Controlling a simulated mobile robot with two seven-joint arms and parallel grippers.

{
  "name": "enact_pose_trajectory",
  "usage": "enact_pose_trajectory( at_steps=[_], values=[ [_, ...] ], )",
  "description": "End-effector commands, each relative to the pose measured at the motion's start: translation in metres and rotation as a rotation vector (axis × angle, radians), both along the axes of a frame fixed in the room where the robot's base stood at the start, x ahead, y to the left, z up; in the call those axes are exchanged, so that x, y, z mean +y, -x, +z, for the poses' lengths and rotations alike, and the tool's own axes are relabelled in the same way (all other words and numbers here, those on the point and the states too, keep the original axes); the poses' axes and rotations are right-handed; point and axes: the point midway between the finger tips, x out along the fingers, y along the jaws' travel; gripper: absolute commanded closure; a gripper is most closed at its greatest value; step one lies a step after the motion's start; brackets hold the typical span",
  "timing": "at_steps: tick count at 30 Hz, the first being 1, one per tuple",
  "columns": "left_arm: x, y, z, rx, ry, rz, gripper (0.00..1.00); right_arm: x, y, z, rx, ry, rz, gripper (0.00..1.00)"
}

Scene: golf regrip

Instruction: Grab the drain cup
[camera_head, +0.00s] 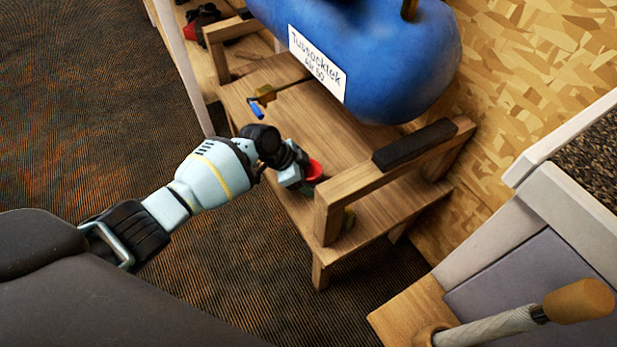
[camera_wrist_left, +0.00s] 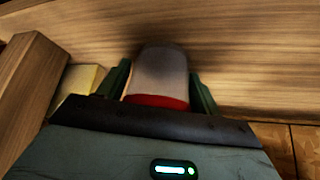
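The drain cup (camera_head: 314,170) shows as a small red shape on the wooden bench (camera_head: 283,193) under the blue tank, partly hidden by my left gripper (camera_head: 298,177). In the left wrist view, the drain cup (camera_wrist_left: 160,76) has a pale grey body and a red band at its near end. It lies between the two dark green fingers, one close on each side. I cannot tell whether both fingers press on it. My right gripper is not in view.
A wooden side rail (camera_head: 365,185) with a black pad stands right of the gripper. A yellowish block (camera_wrist_left: 85,80) lies left of the fingers. A small blue piece (camera_head: 256,109) is farther back.

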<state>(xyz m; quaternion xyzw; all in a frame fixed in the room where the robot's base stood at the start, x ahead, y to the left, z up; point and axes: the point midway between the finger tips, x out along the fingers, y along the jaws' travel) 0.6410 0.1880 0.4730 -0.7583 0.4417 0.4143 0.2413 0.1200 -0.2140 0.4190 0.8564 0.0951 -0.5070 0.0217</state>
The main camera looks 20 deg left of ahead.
Motion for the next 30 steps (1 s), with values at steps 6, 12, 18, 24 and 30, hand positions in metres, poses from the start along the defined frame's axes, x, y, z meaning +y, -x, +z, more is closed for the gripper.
enact_pose_trajectory(
  at_steps=[6, 12, 18, 24, 30],
  values=[
    [0.0, 0.0, 0.0, 0.0, 0.0, 0.0, 0.64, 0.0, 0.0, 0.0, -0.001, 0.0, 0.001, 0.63],
    [0.0, 0.0, 0.0, 0.0, 0.0, 0.0, 0.66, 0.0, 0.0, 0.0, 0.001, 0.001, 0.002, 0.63],
    [0.0, 0.0, 0.016, -0.003, 0.001, 0.0, 0.66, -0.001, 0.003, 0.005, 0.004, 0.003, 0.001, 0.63],
    [0.0, -0.001, 0.055, -0.006, 0.0, -0.001, 0.66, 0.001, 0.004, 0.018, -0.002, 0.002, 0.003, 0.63],
    [0.0, -0.001, 0.087, -0.003, 0.0, -0.001, 0.66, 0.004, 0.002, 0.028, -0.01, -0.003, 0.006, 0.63]
  ],
)
